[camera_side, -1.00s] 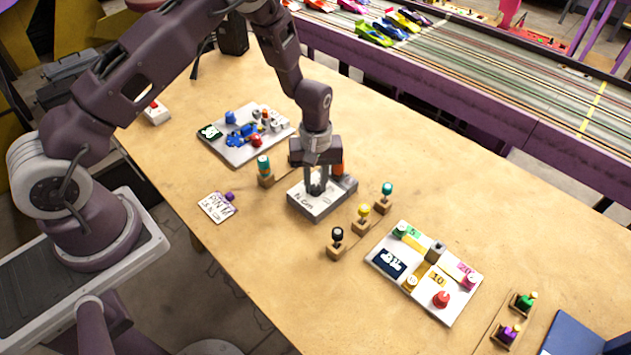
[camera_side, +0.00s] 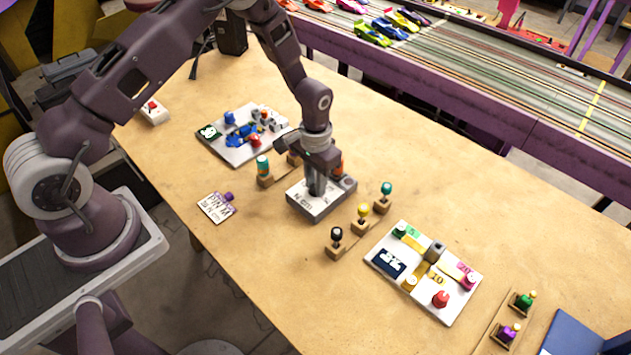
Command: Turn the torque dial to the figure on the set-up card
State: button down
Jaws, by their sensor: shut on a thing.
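The torque dial sits on top of a white-topped grey box (camera_side: 316,210) at mid-table; the dial itself is mostly hidden by my fingers. Dark markings show on the box's top, too small to read surely. My gripper (camera_side: 317,190) points down over the box and is shut on the dial. A white card (camera_side: 216,207) with handwritten dark lettering lies to the left of the box, a purple piece at its upper edge. I take it for the set-up card; its figure is not legible here.
A white board with blue and red parts (camera_side: 243,137) lies behind left. Small wooden stands with coloured knobs (camera_side: 361,216) flank the box closely. Another white board (camera_side: 424,272) lies at front right. A red-button box (camera_side: 153,112) stands far left. Bare table lies in front.

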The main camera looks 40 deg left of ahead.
jog(key=shift+m, duration=1.1)
jog(key=c, duration=1.2)
grip_release()
notch_tip(320, 180, up, 7)
jog(key=shift+r, duration=0.1)
jog(key=shift+r, duration=0.1)
